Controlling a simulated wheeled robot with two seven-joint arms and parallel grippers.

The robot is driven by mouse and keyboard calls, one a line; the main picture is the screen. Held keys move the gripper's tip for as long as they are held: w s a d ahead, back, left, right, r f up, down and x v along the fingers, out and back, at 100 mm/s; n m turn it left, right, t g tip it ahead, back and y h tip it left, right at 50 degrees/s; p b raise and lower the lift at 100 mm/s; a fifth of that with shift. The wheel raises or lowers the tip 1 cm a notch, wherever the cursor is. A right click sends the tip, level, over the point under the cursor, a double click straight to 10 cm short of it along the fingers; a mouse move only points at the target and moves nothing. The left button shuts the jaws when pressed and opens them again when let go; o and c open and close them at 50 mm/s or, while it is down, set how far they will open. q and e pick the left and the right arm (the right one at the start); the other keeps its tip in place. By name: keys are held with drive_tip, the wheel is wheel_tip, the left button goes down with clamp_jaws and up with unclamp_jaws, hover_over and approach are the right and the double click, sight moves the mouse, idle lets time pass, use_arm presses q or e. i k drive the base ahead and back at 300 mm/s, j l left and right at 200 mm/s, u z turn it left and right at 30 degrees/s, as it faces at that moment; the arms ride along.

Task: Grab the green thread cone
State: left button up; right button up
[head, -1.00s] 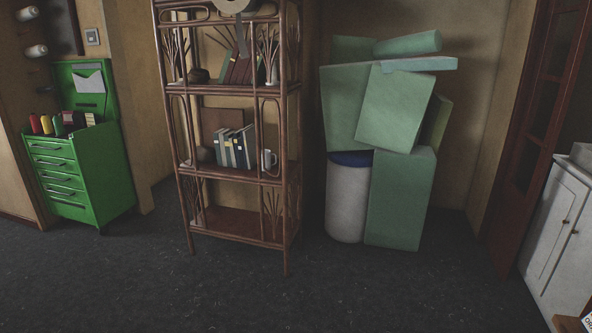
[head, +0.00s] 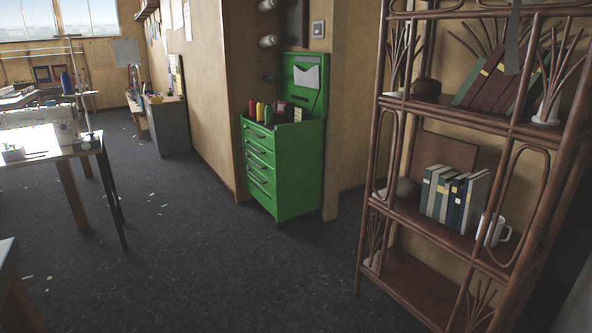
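A small dark green thread cone (head: 268,115) stands at the right end of a short row on top of the green drawer cabinet (head: 284,170), in the middle of the head view. A yellow cone (head: 260,111) is beside it, and a red cone (head: 252,108) is at the left of the row. The cabinet's raised front edge hides their bases. The cabinet lid is up, with a white paper in it. Neither of my grippers is in view.
A rattan shelf (head: 440,235) with books and a mug (head: 493,229) stands near on the right. A sewing table (head: 85,145) with a sewing machine (head: 38,127) is at the left. Dark carpet (head: 190,240) between them is clear apart from small scraps.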

sight(268, 109)
drive_tip(key=i+u, duration=0.45)
drive_tip(key=i, duration=2.1)
drive_tip(key=i+j+z, duration=0.15)
drive_tip(key=i, duration=1.2)
drive_tip(key=i+j+z, duration=0.15)
drive_tip(key=i+z, duration=0.15)
drive_tip(key=i, duration=0.15)
drive_tip(key=i+j+z, duration=0.25)
drive_tip(key=i, duration=0.2)
